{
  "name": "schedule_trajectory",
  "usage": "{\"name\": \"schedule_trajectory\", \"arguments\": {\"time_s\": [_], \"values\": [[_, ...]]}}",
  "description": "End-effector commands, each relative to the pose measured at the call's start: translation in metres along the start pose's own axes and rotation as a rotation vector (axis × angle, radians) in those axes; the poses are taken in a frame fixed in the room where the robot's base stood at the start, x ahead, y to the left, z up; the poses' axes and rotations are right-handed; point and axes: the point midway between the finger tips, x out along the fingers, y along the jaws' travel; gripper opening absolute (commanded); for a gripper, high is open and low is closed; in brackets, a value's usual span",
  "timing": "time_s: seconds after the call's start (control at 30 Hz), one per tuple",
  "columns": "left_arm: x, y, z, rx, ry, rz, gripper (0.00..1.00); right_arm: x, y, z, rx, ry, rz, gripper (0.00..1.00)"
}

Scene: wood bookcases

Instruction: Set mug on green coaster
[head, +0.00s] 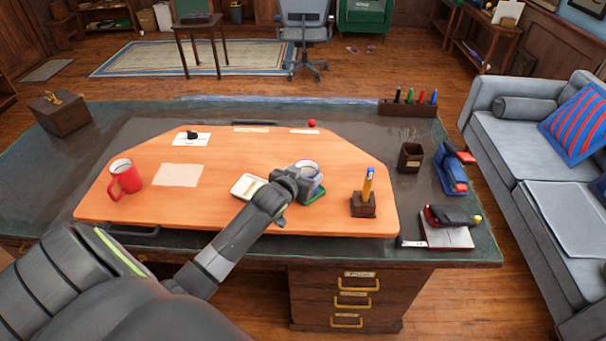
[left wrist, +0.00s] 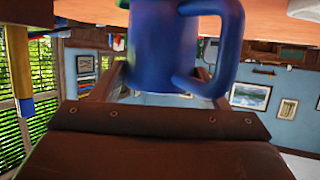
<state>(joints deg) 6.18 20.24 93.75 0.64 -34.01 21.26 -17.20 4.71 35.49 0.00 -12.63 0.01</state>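A blue mug with a pale inside (head: 308,166) stands upright at the middle right of the orange desk mat. The green coaster (head: 316,196) shows partly beside and below it; the mug and gripper hide the rest. My left gripper (head: 304,184) is at the mug, with its fingers on either side and appearing closed on it. In the left wrist view, which is upside down, the blue mug (left wrist: 158,50) fills the top middle, its handle to the right. Its base is cut off, so I cannot tell whether it touches the coaster. My right gripper is not in view.
A red mug (head: 124,178) stands at the mat's left. A pale square dish (head: 247,186) lies just left of the gripper. A wooden pencil holder (head: 363,205) stands to the right, with a stapler (head: 452,172) and a dark cup (head: 411,158) beyond. The mat's front left is clear.

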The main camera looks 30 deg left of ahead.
Motion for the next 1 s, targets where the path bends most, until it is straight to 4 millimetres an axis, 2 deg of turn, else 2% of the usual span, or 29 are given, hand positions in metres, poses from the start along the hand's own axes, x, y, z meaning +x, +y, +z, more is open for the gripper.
{"name": "schedule_trajectory", "arguments": {"time_s": [0.03, 0.1, 0.13, 0.53, 0.67, 1.0], "values": [[0.0, 0.0, 0.0, 0.0, 0.0, 0.0, 0.75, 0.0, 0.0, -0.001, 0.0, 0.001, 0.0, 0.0], [0.0, 0.0, 0.0, 0.0, 0.0, 0.0, 0.84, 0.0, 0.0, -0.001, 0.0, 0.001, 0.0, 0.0], [0.0, 0.0, 0.0, 0.0, 0.0, 0.0, 0.86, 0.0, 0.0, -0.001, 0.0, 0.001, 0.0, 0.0], [-0.006, 0.0, -0.003, 0.0, 0.001, 0.001, 0.86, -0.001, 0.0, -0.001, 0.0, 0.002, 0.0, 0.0], [-0.021, 0.0, -0.002, 0.0, 0.001, 0.0, 0.86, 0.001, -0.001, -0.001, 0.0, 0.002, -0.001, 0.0], [-0.077, 0.0, -0.002, 0.001, 0.001, 0.0, 0.86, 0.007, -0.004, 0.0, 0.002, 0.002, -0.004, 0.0]]}}
